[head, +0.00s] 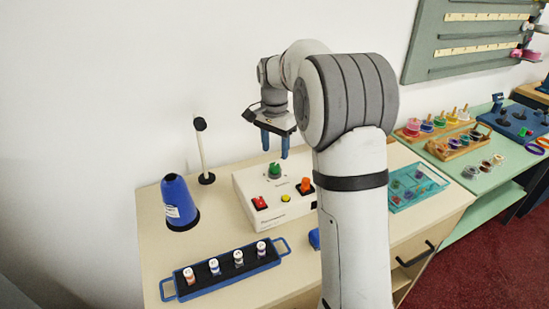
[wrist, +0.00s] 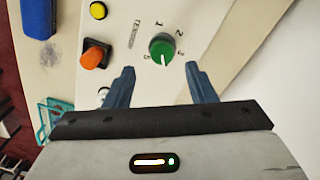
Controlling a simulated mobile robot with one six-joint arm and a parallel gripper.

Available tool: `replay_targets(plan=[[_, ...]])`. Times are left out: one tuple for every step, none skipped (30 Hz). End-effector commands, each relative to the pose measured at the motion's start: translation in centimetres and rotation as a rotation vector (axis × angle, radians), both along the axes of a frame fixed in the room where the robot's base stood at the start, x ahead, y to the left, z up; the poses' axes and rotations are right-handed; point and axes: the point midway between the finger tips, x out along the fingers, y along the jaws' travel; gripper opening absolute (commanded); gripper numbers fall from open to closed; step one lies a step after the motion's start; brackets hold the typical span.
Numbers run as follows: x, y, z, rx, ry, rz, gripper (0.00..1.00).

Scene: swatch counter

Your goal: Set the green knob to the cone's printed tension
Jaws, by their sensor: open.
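The green knob (head: 274,170) stands on a cream control box (head: 244,191). In the wrist view the green knob (wrist: 162,50) has a pale pointer mark toward the lower edge of the picture, with small dial marks around it. My gripper (head: 275,151) is above the knob, fingers pointing down. In the wrist view my open gripper (wrist: 160,69) has a finger on either side of the knob's near edge, apart from it. The blue cone (head: 177,200) stands at the left of the counter. Its white label (head: 172,211) is too small to read.
The box also carries a red switch (head: 260,203), a yellow button (head: 285,198) and an orange knob (head: 306,185). A blue-handled tray (head: 222,279) of spools lies in front, and a thin post (head: 201,150) stands behind. A teal tray (head: 432,181) is at right.

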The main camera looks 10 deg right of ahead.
Motion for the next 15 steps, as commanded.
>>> replay_targets(plan=[[0.1,0.0,0.8,0.0,-0.003,0.0,0.5],[0.0,0.0,1.1,0.0,-0.003,0.0,0.5],[0.0,0.0,1.5,0.0,-0.001,0.0,0.5],[0.0,0.0,1.8,0.0,-0.001,0.0,0.5],[0.0,0.0,2.0,0.0,-0.001,0.0,0.5],[0.0,0.0,2.1,0.0,-0.001,0.0,0.5],[0.0,0.0,2.2,0.0,-0.001,0.0,0.5],[0.0,0.0,2.3,-0.001,-0.001,0.0,0.5],[0.0,0.0,2.3,0.0,0.0,0.0,0.5],[0.0,0.0,2.3,0.0,0.0,0.0,0.5],[0.0,0.0,2.3,0.0,0.0,0.0,0.5],[0.0,0.0,2.3,0.0,0.0,0.0,0.5],[0.0,0.0,2.3,0.0,0.0,0.0,0.5],[0.0,0.0,2.3,0.0,0.0,0.0,0.5],[0.0,0.0,2.2,0.0,0.0,-0.002,0.5]])
